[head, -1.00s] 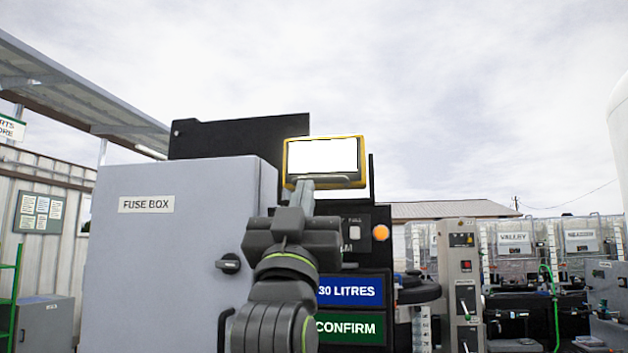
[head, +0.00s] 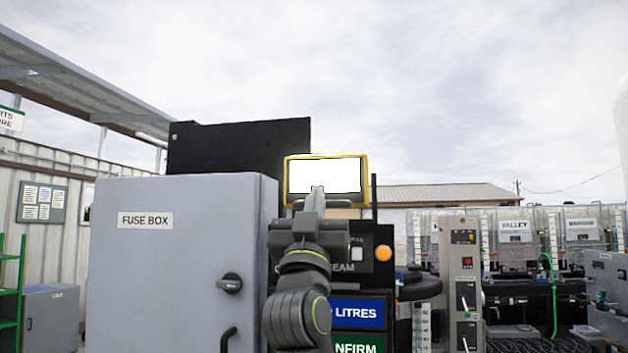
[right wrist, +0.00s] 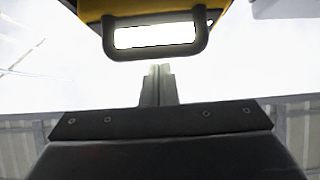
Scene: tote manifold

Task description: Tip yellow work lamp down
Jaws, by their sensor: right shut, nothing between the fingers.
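The yellow work lamp (head: 289,180) has a bright white face and stands behind the control panel in the head view. Its yellow body (right wrist: 225,6) and a dark handle bar (right wrist: 200,40) show at the top of the right wrist view. My right gripper (head: 317,192) is shut and empty, pointing up in front of the lamp's lower edge. In the right wrist view its fingertips (right wrist: 158,70) are just below the handle bar, with a small gap in the picture. The gripper hides part of the lamp's lower edge. My left gripper is not in view.
A grey fuse box (head: 170,265) stands close on the left of my right arm, with a black panel (head: 240,147) behind it. The control panel with an orange button (head: 383,253) and a blue litres sign (head: 357,313) is close on the right. Above is open sky.

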